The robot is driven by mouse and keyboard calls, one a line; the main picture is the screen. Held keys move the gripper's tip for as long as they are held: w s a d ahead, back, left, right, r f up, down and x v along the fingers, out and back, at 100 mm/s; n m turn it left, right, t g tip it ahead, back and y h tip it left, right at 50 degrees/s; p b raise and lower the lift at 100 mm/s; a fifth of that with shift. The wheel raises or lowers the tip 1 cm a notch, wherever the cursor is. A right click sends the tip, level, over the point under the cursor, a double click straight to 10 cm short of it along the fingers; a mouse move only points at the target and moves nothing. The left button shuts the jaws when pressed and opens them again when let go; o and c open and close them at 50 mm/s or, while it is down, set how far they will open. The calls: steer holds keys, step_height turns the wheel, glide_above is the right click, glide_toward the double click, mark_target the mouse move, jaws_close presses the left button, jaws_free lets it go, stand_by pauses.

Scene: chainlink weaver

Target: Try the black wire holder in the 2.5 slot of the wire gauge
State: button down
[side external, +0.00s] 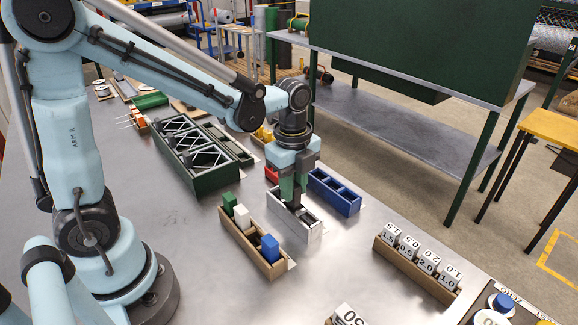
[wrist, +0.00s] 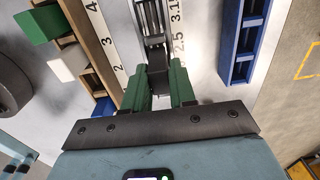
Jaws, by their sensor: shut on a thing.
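The wire gauge (side external: 310,236) is a pale long block with slots, lying on the bench below my gripper (side external: 291,200). My gripper (wrist: 157,90) has green fingers shut on the black wire holder (wrist: 157,72). The holder is over the gauge's channel, beside the 2.5 mark. How far it sits in the slot is hidden by the fingers.
A wooden rack (side external: 240,238) with green, white and blue blocks stands close left of the gauge. A blue bin (side external: 340,195) stands close right, and a red one (side external: 271,174) behind. A rack of numbered blocks (side external: 420,268) is farther right.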

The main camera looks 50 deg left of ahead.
steer(key=shift+f, duration=0.3)
steer(key=c, duration=0.8)
jaws_free()
steer(key=shift+c, duration=0.2)
step_height(320, 180, up, 12)
steer(key=shift+s, duration=0.15)
